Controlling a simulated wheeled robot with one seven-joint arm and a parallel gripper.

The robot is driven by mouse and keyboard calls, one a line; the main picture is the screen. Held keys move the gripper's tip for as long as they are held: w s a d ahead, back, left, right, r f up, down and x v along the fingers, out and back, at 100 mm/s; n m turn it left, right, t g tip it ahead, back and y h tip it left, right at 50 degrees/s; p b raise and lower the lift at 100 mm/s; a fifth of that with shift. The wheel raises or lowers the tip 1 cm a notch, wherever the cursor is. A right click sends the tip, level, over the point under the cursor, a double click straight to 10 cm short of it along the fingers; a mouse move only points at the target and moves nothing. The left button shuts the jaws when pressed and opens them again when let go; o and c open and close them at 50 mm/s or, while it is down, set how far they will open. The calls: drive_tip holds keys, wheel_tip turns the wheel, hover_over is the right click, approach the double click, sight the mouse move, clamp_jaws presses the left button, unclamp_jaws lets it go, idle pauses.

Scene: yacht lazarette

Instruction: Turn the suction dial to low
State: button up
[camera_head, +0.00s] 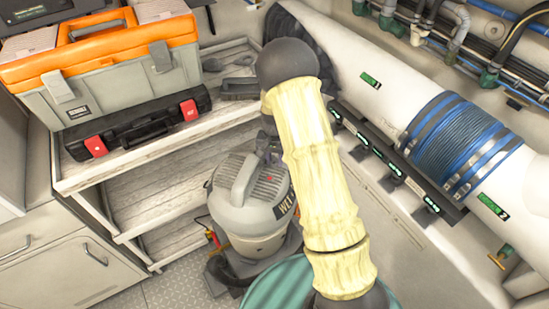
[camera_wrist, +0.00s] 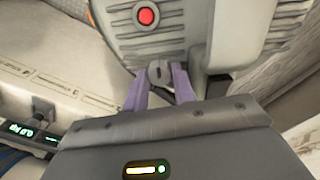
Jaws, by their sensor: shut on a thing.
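The grey vacuum (camera_head: 240,190) stands upright on the floor beside the wooden shelves, partly hidden behind my arm in the head view. In the wrist view its grey ribbed top (camera_wrist: 185,25) fills the upper part, with a red round button (camera_wrist: 147,15). The suction dial (camera_wrist: 157,68) is a small grey knob with a short dark mark, below the button. My gripper (camera_wrist: 158,75) has its two purple fingers on either side of the dial, shut on it. I cannot read any low or high marking around the dial.
A grey and orange toolbox (camera_head: 110,75) and a black case with red latches (camera_head: 135,128) sit on the wooden shelf (camera_head: 140,165) at left. A white pipe with a blue hose coil (camera_head: 455,140) runs along the right. Bare floor (camera_head: 180,288) shows at lower left.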

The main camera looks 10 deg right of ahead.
sight(274, 161)
idle(0.3)
drive_tip(key=o, duration=0.7)
drive_tip(key=shift+r, duration=0.15)
wheel_tip(274, 161, up, 17)
drive_tip(key=shift+b, duration=0.45)
drive_tip(key=shift+a, duration=0.1)
